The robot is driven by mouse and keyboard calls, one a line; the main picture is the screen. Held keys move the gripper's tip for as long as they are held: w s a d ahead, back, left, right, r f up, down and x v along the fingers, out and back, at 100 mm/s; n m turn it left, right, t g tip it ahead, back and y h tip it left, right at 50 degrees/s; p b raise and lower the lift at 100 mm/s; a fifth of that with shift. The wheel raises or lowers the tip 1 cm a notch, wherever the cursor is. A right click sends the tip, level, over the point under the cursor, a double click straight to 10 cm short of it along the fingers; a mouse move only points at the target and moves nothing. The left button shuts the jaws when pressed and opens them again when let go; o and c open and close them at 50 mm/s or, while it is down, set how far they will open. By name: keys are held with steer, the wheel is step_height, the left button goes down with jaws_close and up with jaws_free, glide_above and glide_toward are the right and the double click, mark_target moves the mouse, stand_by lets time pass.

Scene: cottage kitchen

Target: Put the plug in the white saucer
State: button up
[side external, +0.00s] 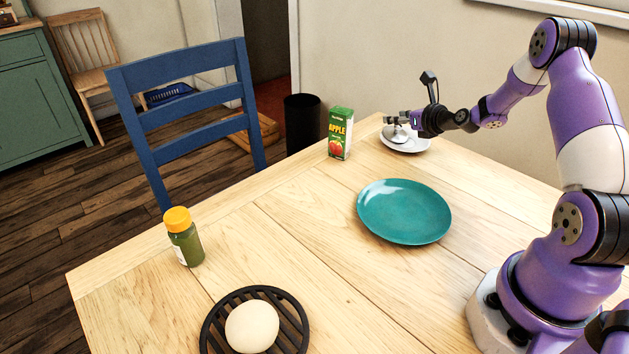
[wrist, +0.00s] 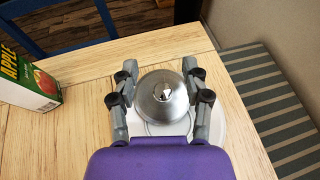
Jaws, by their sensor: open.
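The plug, a shiny metal dome with a small fitting on top (wrist: 160,103), sits between the two fingers of my gripper (wrist: 159,68) in the wrist view. In the side view the plug (side external: 397,134) appears to rest on the white saucer (side external: 412,149), at the table's far corner. The saucer's rim also shows beside the right finger in the wrist view (wrist: 219,127). My gripper (side external: 398,119) is open, its fingers spread on either side of the plug with some gap visible. The palm hides the near part of the saucer.
A green apple juice carton (side external: 340,134) stands left of the saucer. A teal plate (side external: 404,211) lies nearer the middle. The saucer is near the table edge.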

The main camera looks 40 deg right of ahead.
steer(key=v, duration=0.6)
steer(key=shift+s, duration=0.1)
steer(key=shift+s+a+r, duration=0.15)
steer(key=shift+s+a, duration=0.05)
steer(key=shift+a, duration=0.1)
steer(key=a+r+n+g+y, duration=0.2)
steer(key=a+r+n, duration=0.1)
steer(key=a+n, duration=0.55)
steer(key=a+r+n+g+y, duration=0.15)
steer(key=a+r+n, duration=0.25)
steer(key=a+n, duration=0.4)
steer(key=s+a+r+n+g, duration=0.2)
steer(key=s+a+n, duration=0.3)
steer(key=n, duration=0.6)
steer(key=s+a+r+n+g, duration=0.2)
steer(key=s+a+n, duration=0.3)
steer(key=s+n, duration=0.5)
steer(key=shift+s+a+n, duration=0.2)
steer(key=shift+a+n, duration=0.1)
steer(key=shift+n, duration=0.25)
